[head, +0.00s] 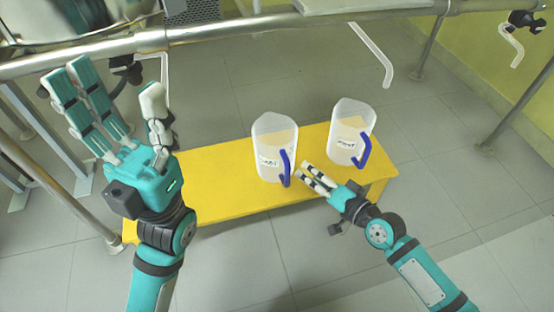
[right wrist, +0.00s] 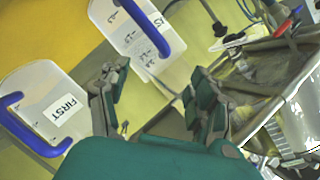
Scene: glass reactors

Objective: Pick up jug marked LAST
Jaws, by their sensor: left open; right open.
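Two clear jugs with blue handles stand upright on a low yellow bench (head: 215,185). The left jug (head: 266,145) has a label that appears to read LAST; it also seems to be the upper jug in the right wrist view (right wrist: 120,38). The right jug (head: 350,125) is marked FIRST, legible in the right wrist view (right wrist: 62,112). My right gripper (head: 313,177) is open and empty, just right of the left jug's blue handle (head: 285,168); contact cannot be told. My left gripper (head: 115,85) is open and empty, raised at the left, apart from both jugs.
A metal rail (head: 240,30) crosses above the far side of the bench, with metal legs at both sides. The bench's left half is bare. Grey tiled floor (head: 330,250) surrounds it.

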